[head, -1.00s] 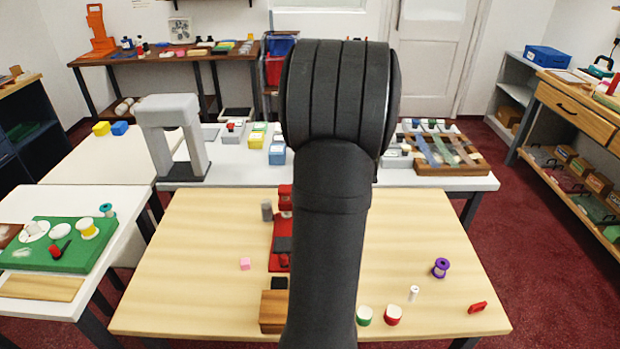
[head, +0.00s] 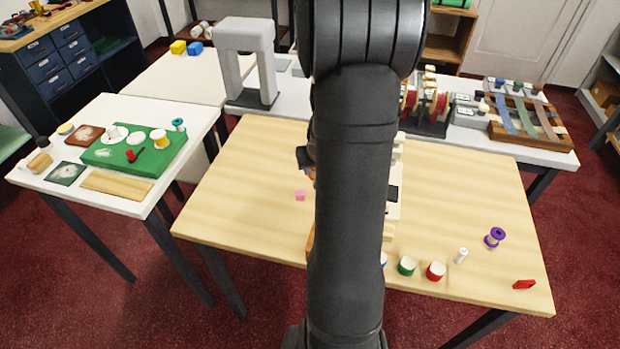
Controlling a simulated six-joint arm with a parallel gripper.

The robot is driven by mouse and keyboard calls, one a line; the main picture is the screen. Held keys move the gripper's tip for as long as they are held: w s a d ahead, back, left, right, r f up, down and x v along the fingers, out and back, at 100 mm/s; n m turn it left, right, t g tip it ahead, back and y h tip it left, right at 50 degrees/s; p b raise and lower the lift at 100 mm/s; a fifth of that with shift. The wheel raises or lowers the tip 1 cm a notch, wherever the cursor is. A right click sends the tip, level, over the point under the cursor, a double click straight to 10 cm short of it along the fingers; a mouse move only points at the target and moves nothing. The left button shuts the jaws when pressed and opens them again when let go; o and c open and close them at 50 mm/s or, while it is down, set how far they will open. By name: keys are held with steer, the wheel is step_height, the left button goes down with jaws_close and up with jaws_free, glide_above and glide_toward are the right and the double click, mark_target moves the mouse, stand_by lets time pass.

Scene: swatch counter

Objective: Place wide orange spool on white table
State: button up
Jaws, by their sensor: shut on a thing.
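My gripper (head: 305,159) shows only in part, as a dark piece at the left side of my arm above the wooden table. A small orange patch (head: 312,174) shows just below it and looks like the orange spool in its jaws. My arm hides most of it, so its width and tilt cannot be told. A white table (head: 200,110) stands at the left, with a green mat (head: 110,158) on it. Another white table (head: 180,75) stands behind it, and a long white one (head: 550,152) runs along the back.
The left white table also bears a wooden board (head: 117,185), a yellow spool (head: 159,138) and a teal spool (head: 178,124). A grey arch (head: 246,60) stands behind.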

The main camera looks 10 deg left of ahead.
steer(key=a+f, duration=0.2)
steer(key=a, duration=0.1)
steer(key=shift+w+a+f, duration=0.15)
steer(key=shift+w+a, duration=0.15)
steer(key=shift+w, duration=0.1)
steer(key=shift+f, duration=1.9)
steer(key=shift+f, duration=0.1)
steer(key=o, duration=1)
steer(key=shift+o, duration=0.2)
steer(key=v, duration=1.1)
steer(key=shift+r, duration=0.25)
steer(key=shift+o, duration=0.4)
steer(key=shift+s+d+r, duration=0.15)
steer(key=shift+s+r, duration=0.05)
steer(key=shift+r, duration=0.1)
